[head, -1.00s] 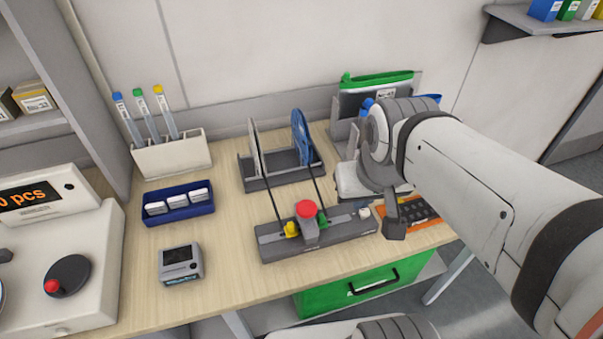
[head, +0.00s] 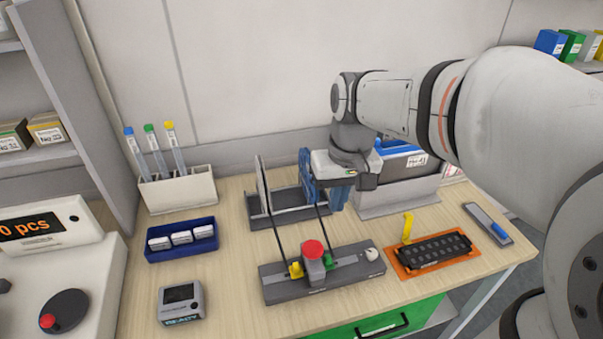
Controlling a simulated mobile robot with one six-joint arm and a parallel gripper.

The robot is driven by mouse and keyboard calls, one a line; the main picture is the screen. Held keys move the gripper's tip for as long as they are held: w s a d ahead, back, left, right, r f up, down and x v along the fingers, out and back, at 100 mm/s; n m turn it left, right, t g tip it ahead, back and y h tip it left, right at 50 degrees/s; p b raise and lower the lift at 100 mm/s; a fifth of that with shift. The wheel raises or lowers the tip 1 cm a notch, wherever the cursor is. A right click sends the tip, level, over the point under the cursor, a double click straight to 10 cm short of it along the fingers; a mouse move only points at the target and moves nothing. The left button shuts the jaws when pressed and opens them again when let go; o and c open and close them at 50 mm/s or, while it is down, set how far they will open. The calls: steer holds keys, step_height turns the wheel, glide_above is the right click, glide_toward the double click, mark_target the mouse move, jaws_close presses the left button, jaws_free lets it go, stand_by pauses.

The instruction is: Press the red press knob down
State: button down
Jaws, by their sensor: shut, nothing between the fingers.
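The red press knob (head: 313,249) sits on top of a grey block in the middle of a dark grey fixture (head: 277,291) on the wooden table. A yellow piece (head: 296,270) is on its left and a green piece (head: 329,261) on its right. Thin dark lines run from the fixture up to the reel rack behind.
A reel rack (head: 262,222) with a blue reel (head: 308,178) stands behind the fixture. An orange-framed black tray (head: 432,252) with a yellow lever lies right. A blue bin (head: 181,253), a pen holder (head: 195,189) and a small READY device (head: 181,301) stand left. Bare table lies between.

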steer(key=g, duration=0.1)
glide_above(314, 247)
steer(key=w+d, duration=0.1)
steer(key=shift+w+d+f+n, duration=0.15)
steer(key=shift+f+n, duration=0.15)
steer(key=shift+f, duration=0.2)
steer(key=f, duration=0.4)
steer(key=a+f+p, duration=0.1)
steer(key=f, duration=0.4)
steer(key=s+f, duration=0.1)
steer(key=f, duration=0.4)
steer(key=shift+a+p, duration=0.15)
steer(key=shift+p, duration=0.2)
step_height(314, 247, down, 2)
steer(key=shift+f+b, duration=0.1)
steer(key=shift+b, duration=1.05)
steer(key=shift+s, duration=0.15)
